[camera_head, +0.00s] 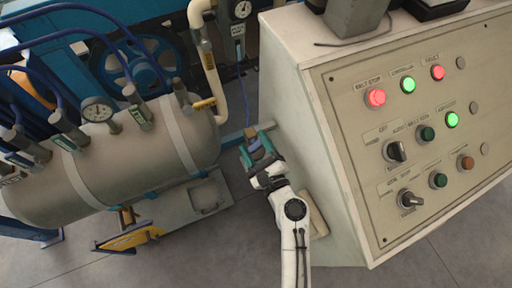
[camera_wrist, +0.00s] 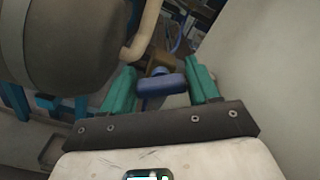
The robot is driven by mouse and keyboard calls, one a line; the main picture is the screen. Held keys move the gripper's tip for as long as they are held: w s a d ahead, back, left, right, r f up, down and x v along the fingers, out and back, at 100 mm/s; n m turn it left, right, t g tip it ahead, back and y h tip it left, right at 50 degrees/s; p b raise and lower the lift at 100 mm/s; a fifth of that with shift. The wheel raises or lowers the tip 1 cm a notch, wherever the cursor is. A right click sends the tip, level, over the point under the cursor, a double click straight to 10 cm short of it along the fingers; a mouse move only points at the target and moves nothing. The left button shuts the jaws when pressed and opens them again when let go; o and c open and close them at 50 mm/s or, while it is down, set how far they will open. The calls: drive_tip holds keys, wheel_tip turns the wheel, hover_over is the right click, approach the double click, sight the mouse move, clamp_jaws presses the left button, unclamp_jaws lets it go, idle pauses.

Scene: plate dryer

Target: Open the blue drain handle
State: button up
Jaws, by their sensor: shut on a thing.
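The blue drain handle (camera_wrist: 162,85) lies crosswise between the two green fingers of my gripper (camera_wrist: 161,76) in the wrist view, and its ends meet the fingers. My gripper is shut on it. In the head view my gripper (camera_head: 257,149) is at the end of my white arm, low between the tank and the control cabinet. The handle there is small and mostly hidden by the fingers. A brownish fitting (camera_wrist: 164,62) shows just behind the handle in the wrist view.
A large beige tank (camera_head: 120,150) with gauges and pipes stands at the left. The control cabinet (camera_head: 310,130) with lit buttons stands close on the right. A yellow bracket (camera_head: 130,236) is below the tank. Grey floor (camera_head: 190,265) is open at the front.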

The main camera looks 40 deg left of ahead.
drive_tip(key=n+b, duration=0.1)
drive_tip(key=n, duration=0.1)
drive_tip(key=n+b, duration=0.2)
drive_tip(key=n, duration=0.1)
drive_tip(key=shift+f+n+b, duration=0.3)
drive_tip(key=shift+b, duration=0.1)
drive_tip(key=n+b, duration=0.4)
drive_tip(key=n, duration=0.1)
drive_tip(key=shift+s+n, duration=0.15)
drive_tip(key=shift+n, duration=0.15)
drive_tip(key=o, duration=1)
drive_tip(key=shift+c, duration=0.2)
drive_tip(key=shift+d, duration=0.1)
drive_tip(key=b+v, duration=0.1)
drive_tip(key=v, duration=0.9)
drive_tip(key=shift+s+d+b, duration=0.15)
drive_tip(key=shift+d+b, duration=0.1)
drive_tip(key=shift+b, duration=0.1)
